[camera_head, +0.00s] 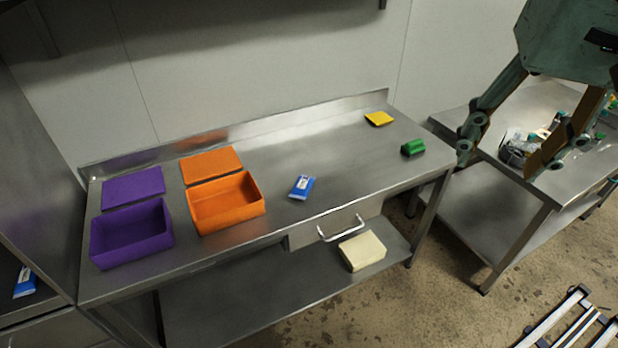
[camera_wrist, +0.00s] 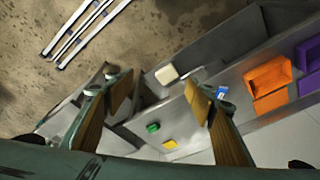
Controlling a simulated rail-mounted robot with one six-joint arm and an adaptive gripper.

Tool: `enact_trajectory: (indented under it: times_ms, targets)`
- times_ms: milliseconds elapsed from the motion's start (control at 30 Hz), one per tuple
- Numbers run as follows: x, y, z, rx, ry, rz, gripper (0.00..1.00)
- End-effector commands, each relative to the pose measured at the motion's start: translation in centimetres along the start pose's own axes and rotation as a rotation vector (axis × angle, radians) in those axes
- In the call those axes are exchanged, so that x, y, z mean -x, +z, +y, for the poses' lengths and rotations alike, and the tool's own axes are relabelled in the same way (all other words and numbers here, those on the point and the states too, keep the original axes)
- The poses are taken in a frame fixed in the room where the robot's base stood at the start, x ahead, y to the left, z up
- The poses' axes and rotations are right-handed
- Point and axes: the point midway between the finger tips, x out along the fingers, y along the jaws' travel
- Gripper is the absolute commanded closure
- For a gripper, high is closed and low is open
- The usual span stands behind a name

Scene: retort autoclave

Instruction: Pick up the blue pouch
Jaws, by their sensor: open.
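The blue pouch (camera_head: 302,187) lies flat on the steel table, to the right of the orange box. It has a white label. In the wrist view the pouch (camera_wrist: 221,92) shows just past the right finger. A second blue and white packet (camera_head: 25,282) lies on a shelf at the far left. My gripper (camera_head: 500,162) is open and empty, high at the upper right in the head view, well away from the pouch. In the wrist view its two fingers (camera_wrist: 163,97) are spread wide with nothing between them at close range.
On the table (camera_head: 340,165) stand an open purple box (camera_head: 131,238) and an open orange box (camera_head: 226,204), lids behind them. A yellow item (camera_head: 379,118) and a green item (camera_head: 412,147) lie at the right end. A cream block (camera_head: 362,250) rests on the lower shelf.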

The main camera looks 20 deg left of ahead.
Motion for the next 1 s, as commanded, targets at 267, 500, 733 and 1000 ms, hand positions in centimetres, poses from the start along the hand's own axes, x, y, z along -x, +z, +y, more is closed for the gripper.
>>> enact_trajectory:
  times_ms: [267, 500, 733, 1000]
  targets:
    - [-1.6, -4.5, -2.6, -0.002, -0.005, -0.027, 0.5]
    - [-3.2, -8.0, -5.1, -0.004, -0.008, -0.048, 0.5]
    - [-5.2, -11.2, -7.7, -0.006, -0.009, -0.068, 0.5]
    - [-8.0, -14.6, -11.0, -0.007, -0.01, -0.092, 0.5]
